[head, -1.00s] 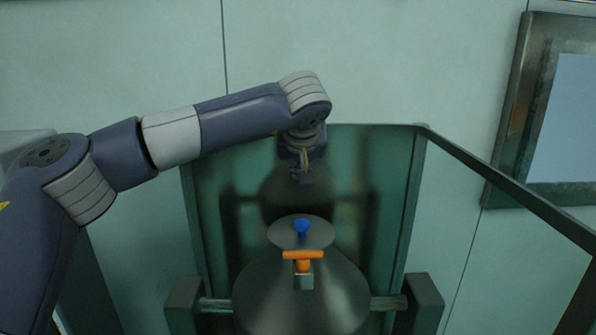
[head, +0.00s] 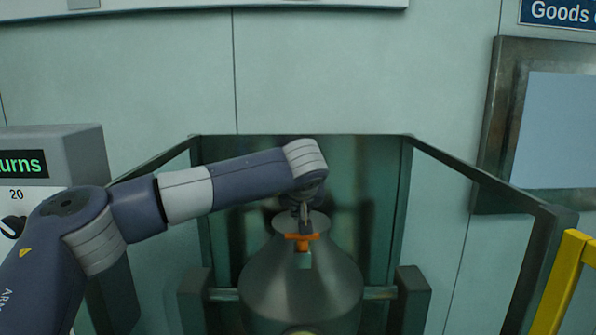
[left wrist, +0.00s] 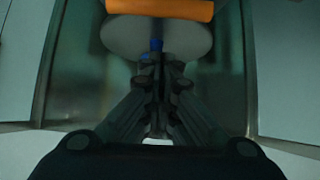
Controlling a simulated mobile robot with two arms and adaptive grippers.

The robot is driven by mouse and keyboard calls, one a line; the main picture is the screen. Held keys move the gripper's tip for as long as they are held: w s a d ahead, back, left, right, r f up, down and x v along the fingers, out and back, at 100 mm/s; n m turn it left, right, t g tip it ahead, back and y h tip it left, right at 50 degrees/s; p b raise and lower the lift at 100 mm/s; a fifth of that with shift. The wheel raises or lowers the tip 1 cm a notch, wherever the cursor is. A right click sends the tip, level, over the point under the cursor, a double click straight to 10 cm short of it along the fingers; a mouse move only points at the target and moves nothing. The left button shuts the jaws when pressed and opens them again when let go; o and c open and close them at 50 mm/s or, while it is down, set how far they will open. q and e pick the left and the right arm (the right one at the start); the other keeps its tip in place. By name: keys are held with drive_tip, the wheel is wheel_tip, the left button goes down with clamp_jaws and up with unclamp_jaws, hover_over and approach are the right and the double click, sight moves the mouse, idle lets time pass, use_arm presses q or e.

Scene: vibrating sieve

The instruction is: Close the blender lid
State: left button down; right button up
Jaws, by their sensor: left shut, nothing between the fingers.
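The blender (head: 301,284) is a dark grey vessel, wide below and narrowing upward, mounted between two posts. Its round grey lid (left wrist: 185,38) lies on top and shows pale in the left wrist view. An orange handle (head: 302,237) sits at the front of the lid and also shows in the left wrist view (left wrist: 160,9). A blue knob (left wrist: 157,44) stands on the lid, hidden behind my gripper in the head view. My left gripper (head: 303,216) is over the lid, its fingers shut and empty, with the tips (left wrist: 156,62) at the knob. I cannot tell if they touch it. My right gripper is not in view.
A frame (head: 405,200) with side rails surrounds the blender. Grey posts stand at its left (head: 193,300) and right (head: 411,295). A control box (head: 70,150) is at left. A yellow rail (head: 560,280) is at right.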

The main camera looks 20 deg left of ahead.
use_arm(q)
drive_tip(key=shift+s+d+f, duration=0.1)
drive_tip(key=shift+s+f, duration=0.2)
drive_tip(key=shift+f, duration=0.2)
idle(0.3)
